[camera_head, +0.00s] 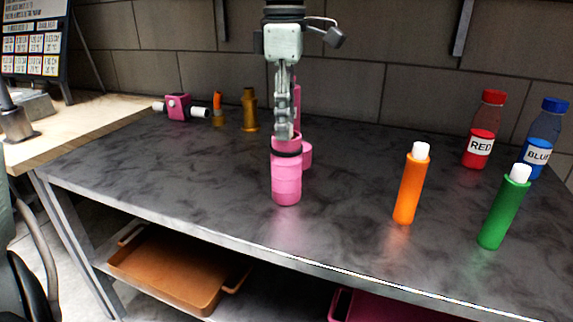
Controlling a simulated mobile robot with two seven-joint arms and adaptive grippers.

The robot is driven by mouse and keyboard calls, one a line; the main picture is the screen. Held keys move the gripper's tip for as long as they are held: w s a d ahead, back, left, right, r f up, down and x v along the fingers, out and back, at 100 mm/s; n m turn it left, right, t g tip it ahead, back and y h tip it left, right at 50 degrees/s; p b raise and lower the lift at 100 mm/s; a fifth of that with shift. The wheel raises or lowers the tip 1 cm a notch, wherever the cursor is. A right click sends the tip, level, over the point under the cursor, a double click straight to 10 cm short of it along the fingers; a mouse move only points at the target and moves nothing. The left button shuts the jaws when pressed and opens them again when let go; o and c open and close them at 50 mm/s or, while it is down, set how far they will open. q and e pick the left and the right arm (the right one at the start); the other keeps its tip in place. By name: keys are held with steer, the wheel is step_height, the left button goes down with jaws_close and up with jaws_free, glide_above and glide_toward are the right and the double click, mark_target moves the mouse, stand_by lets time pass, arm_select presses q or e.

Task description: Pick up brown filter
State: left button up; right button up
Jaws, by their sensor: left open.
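A brown-gold, bottle-shaped piece (249,112) stands upright at the back of the dark table, left of my left gripper. It is the brownest upright thing on the table; I cannot tell for sure that it is the filter. My left gripper (284,132) hangs from above at the middle of the table, fingers down. It is seen edge-on, with its fingertips overlapping the top of a pink cylinder (286,182) with a black ring. I cannot tell whether they touch it. More pink parts show behind the fingers. My right gripper is not in view.
An orange cylinder (411,188) and a green one (504,212), both white-capped, stand front right. Red (481,135) and blue (543,140) bottles stand behind them. A pink-and-white fitting (178,106) and a small orange-topped piece (217,103) are back left. The table's left front is clear.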

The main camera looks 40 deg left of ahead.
arm_select(q)
jaws_close()
stand_by(0.5)
